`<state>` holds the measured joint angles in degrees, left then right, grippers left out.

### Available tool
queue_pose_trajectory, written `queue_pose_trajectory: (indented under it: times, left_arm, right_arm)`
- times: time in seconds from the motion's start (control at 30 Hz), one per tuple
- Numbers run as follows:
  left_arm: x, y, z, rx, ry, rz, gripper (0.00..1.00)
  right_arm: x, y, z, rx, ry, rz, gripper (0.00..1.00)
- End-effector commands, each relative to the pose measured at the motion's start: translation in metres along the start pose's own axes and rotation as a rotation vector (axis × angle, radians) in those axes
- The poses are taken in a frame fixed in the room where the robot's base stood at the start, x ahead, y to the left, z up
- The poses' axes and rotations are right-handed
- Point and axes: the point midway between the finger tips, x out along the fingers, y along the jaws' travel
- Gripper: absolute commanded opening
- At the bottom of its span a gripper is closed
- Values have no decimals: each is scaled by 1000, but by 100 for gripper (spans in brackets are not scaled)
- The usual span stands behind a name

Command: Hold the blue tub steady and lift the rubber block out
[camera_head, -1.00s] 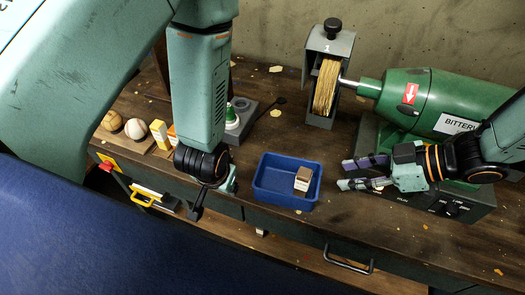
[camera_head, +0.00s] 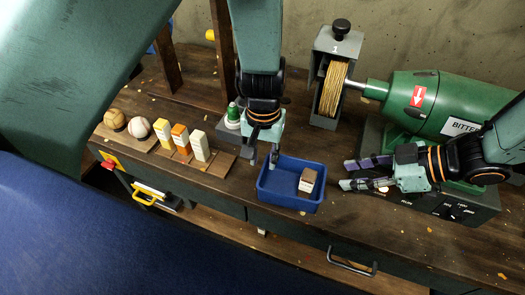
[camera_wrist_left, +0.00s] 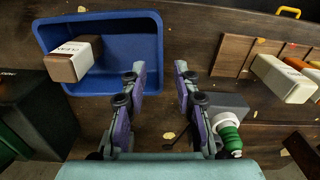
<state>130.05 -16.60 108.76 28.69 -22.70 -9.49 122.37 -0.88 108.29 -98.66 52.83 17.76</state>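The blue tub (camera_head: 290,202) sits on the bench near its front edge. The rubber block (camera_head: 308,181), brown with a white printed top, lies inside toward the tub's right side. In the left wrist view the block (camera_wrist_left: 72,60) is at the tub's left. My left gripper (camera_head: 274,158) points down at the tub's back-left rim. In the left wrist view its fingers (camera_wrist_left: 161,70) are open, one on each side of the tub's wall line; contact cannot be told. My right gripper (camera_head: 345,175) is open and empty, just right of the tub, pointing at it.
A green grinder (camera_head: 440,105) stands behind my right gripper. White, orange and yellow boxes (camera_head: 200,146) and two balls (camera_head: 139,127) stand on wooden boards at left. A green-topped bottle (camera_head: 233,114) in a grey holder is close behind my left gripper.

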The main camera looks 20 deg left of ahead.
Motion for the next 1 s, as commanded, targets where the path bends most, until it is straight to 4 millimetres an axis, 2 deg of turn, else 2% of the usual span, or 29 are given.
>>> queue_pose_trajectory:
  times: [0.2,0.43,0.83,1.0]
  left_arm:
    - [35,0,1,-1,-3,0,30]
    - [60,0,0,-1,0,-1,30]
    - [65,0,0,-1,1,-1,29]
    - [65,0,0,-1,1,-1,15]
  right_arm:
    - [0,0,0,0,0,0,38]
    - [0,0,0,0,0,0,38]
    - [0,0,0,0,0,0,38]
    - [0,0,0,0,0,0,38]
